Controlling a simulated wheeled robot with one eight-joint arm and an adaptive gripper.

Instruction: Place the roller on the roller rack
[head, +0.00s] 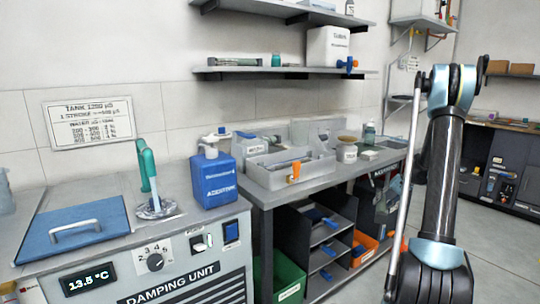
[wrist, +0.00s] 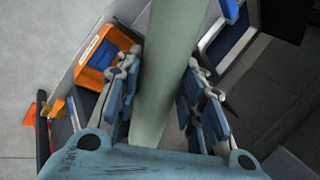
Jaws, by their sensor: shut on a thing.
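The roller (wrist: 174,45) is a long, pale grey-green cylinder in the wrist view. It runs from the top edge down between the fingers of my gripper (wrist: 160,92), which is shut on it. Its lower end is hidden by my gripper's body and its far end is out of frame. In the head view my arm stands at the right, with its gripper not clearly visible. A long, pale, slightly tilted rod (head: 405,185) shows beside the arm; I cannot tell whether it is the roller. I cannot identify the roller rack with certainty in either view.
A damping unit (head: 190,285) stands at the front left with a blue bottle (head: 212,178) on it. A grey bench holds an open tray (head: 262,180) and jars. Under it are shelves and an orange bin (head: 368,248), also in the wrist view (wrist: 105,55). Floor shows around my arm.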

